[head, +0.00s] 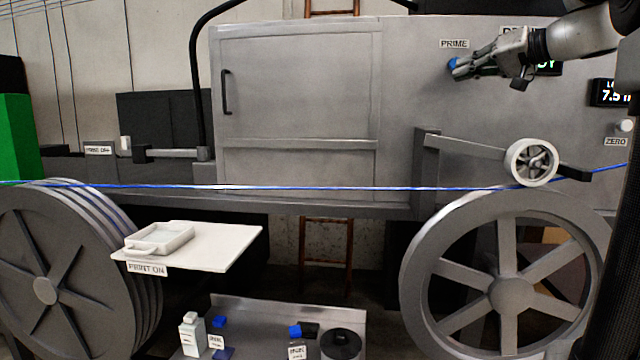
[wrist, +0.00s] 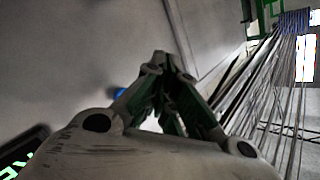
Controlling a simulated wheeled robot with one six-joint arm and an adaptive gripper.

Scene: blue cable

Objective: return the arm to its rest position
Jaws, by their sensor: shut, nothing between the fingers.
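My gripper (head: 462,68) is at the upper right in the head view, in front of the grey machine panel (head: 400,100). Its fingers point left and lie over or close to a blue button (head: 452,64) under the PRIME label (head: 454,44). I cannot tell whether they touch it. In the wrist view my gripper's fingers (wrist: 158,68) meet at their tips with nothing between them. Some blue (wrist: 119,92) shows just left of the fingers there. My arm comes in from the upper right and partly covers a lit display (head: 548,68).
A blue cable (head: 300,187) runs across the scene over a large spoked wheel (head: 508,290) and under a small roller (head: 531,162). A second display (head: 610,93) and a ZERO knob (head: 624,126) sit at right. A white shelf (head: 220,245) carries a tray (head: 160,238). A lower bench (head: 340,312) holds bottles.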

